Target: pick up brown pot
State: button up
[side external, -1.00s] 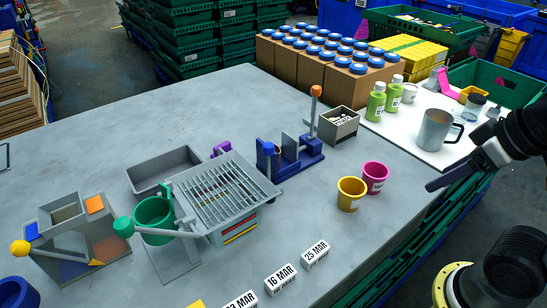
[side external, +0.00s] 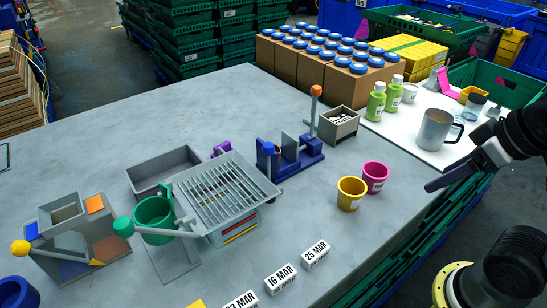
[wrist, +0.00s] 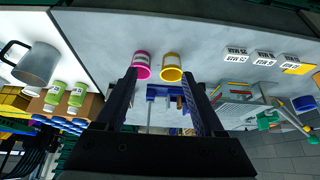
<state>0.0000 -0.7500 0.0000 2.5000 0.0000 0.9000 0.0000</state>
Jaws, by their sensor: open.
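No pot is plainly brown. A mustard-yellow pot with a brownish inside (side external: 351,194) stands upright on the grey table, touching or very close to a magenta pot (side external: 375,177). In the wrist view the yellow pot (wrist: 172,67) and the magenta pot (wrist: 141,65) appear just beyond my fingertips. My gripper (wrist: 160,76) is open and empty, with two dark fingers spread apart. In the side view my gripper (side external: 432,186) is at the right, past the table edge and apart from both pots.
A grey mug (side external: 434,130) and green bottles (side external: 376,101) stand on a white board behind. A blue fixture (side external: 290,155) and a grey grated device (side external: 222,190) stand left of the pots. White date blocks (side external: 281,280) lie in front. The table right of the pots is clear.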

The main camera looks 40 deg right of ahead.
jog(key=shift+o, duration=1.3)
